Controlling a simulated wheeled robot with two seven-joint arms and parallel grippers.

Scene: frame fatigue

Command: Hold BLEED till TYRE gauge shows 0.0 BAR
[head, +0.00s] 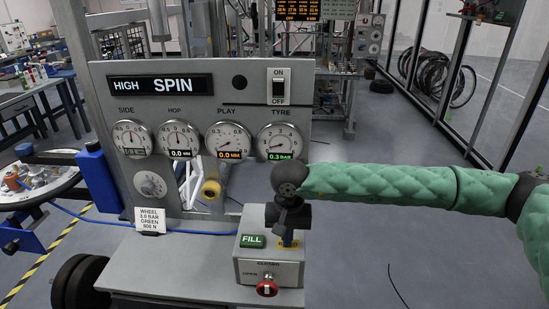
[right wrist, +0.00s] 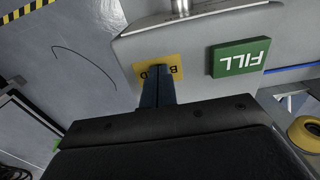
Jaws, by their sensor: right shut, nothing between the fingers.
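The TYRE gauge (head: 281,142) is at the right end of the row of dials on the grey panel. Its green display reads 0.3 BAR. The yellow BLEED button (head: 289,246) is on the grey box at the panel's foot, mostly hidden by my right gripper (head: 287,238). In the right wrist view, the shut, empty fingers (right wrist: 157,84) overlap the middle of the yellow BLEED face (right wrist: 174,68), covering some of its letters. The fingertips appear at the button; how far it is pressed cannot be told. My left gripper is not in view.
The green FILL button (head: 252,241) is just left of BLEED, also seen in the right wrist view (right wrist: 241,58). A red knob (head: 267,288) is below them. An ON/OFF switch (head: 278,87) is above the TYRE gauge. The floor to the right is mostly clear.

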